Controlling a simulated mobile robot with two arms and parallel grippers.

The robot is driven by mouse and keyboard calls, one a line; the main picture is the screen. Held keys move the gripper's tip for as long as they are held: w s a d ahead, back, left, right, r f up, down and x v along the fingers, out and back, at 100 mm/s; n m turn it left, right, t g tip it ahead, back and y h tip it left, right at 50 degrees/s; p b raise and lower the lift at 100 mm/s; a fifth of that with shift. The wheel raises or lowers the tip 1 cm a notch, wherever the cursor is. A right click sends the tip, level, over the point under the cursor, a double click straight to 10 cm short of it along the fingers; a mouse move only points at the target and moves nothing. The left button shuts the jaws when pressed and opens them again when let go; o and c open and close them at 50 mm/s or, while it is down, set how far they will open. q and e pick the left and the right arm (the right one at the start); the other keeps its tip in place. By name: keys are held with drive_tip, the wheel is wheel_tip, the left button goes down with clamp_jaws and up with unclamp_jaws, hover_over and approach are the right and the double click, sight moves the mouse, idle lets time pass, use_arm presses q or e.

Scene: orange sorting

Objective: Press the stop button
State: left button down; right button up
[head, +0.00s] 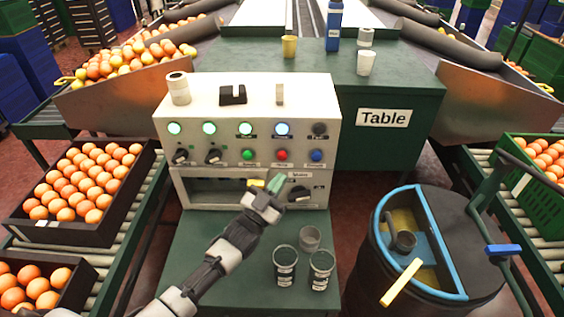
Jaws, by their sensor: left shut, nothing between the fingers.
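A cream control box (330,120) stands on a green stand in the middle. Its front has a row of buttons: a green button (247,155), a red button (281,155) that looks like the stop button, and a blue button (316,156). The small labels under them are too blurred to read surely. My left gripper (274,182) is shut and empty. Its greenish tip is in front of the box, a little below the red button in the picture; I cannot tell how far it is from the panel. My right gripper is out of view.
Dark knobs (180,156) and a larger dial (299,194) sit on the box front. A dark barrel (480,235) is at right, an orange crate (75,232) at left.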

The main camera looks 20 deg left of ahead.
sight(282, 156)
use_arm(q)
drive_tip(key=w+b, duration=0.1)
drive_tip(key=w, duration=0.1)
drive_tip(key=w+a+b, duration=0.1)
drive_tip(key=w, duration=0.2)
drive_tip(key=shift+a+b, duration=0.2)
drive_tip(key=shift+b, duration=0.1)
drive_tip(key=shift+s, duration=0.1)
idle(0.9)
drive_tip(key=shift+a, duration=0.1)
idle(0.8)
drive_tip(key=shift+w+r+b, duration=0.2)
drive_tip(key=shift+r+b, duration=0.1)
drive_tip(key=shift+b, duration=0.05)
